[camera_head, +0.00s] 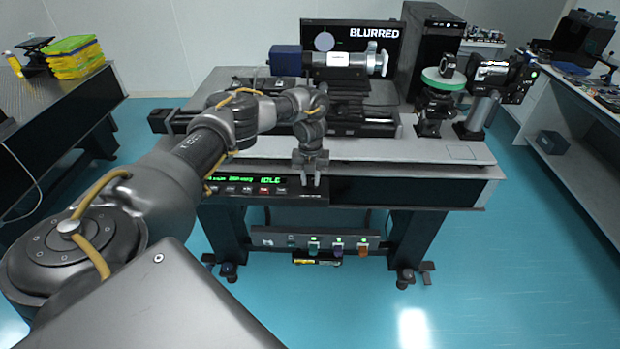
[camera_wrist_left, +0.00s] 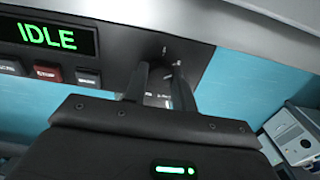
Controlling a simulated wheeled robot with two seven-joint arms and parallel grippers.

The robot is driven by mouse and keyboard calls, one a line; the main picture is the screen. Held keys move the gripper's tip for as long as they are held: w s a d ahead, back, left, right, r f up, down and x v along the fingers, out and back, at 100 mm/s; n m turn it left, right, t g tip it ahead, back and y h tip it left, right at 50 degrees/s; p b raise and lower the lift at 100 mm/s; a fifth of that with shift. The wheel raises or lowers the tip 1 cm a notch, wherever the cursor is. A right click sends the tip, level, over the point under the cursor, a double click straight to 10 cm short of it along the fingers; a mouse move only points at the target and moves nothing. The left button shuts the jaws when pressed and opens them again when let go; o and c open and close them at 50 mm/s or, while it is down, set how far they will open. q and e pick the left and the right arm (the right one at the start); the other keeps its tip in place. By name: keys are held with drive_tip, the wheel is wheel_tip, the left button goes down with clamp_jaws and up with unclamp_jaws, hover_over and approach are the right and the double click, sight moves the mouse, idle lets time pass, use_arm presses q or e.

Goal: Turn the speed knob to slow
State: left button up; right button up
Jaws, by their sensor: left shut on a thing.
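The control panel (camera_head: 238,196) is a black strip along the front edge of the central table. Its green display (camera_wrist_left: 46,36) reads IDLE, with a row of small buttons below it. My left gripper (camera_head: 311,182) reaches down to the panel's right end, and its dark fingers (camera_wrist_left: 161,75) also show in the left wrist view. They are shut on the speed knob, right of the display. The fingers hide most of the knob, and its setting cannot be read. My right gripper is in neither view.
A monitor reading BLURRED (camera_head: 374,32) stands at the back of the table (camera_head: 440,150). Optical instruments and a green round stage (camera_head: 443,79) stand on it. My left arm crosses its left part.

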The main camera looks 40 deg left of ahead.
use_arm(q)
drive_tip(key=n+p, duration=0.1)
drive_tip(key=n, duration=0.4)
drive_tip(key=shift+a+r+n+p, duration=0.1)
drive_tip(key=shift+n+p, duration=0.2)
drive_tip(key=shift+p, duration=0.05)
drive_tip(key=n+p, duration=0.2)
drive_tip(key=n, duration=0.3)
drive_tip(key=shift+n, duration=0.4)
drive_tip(key=o, duration=1)
drive_tip(key=shift+a, duration=0.1)
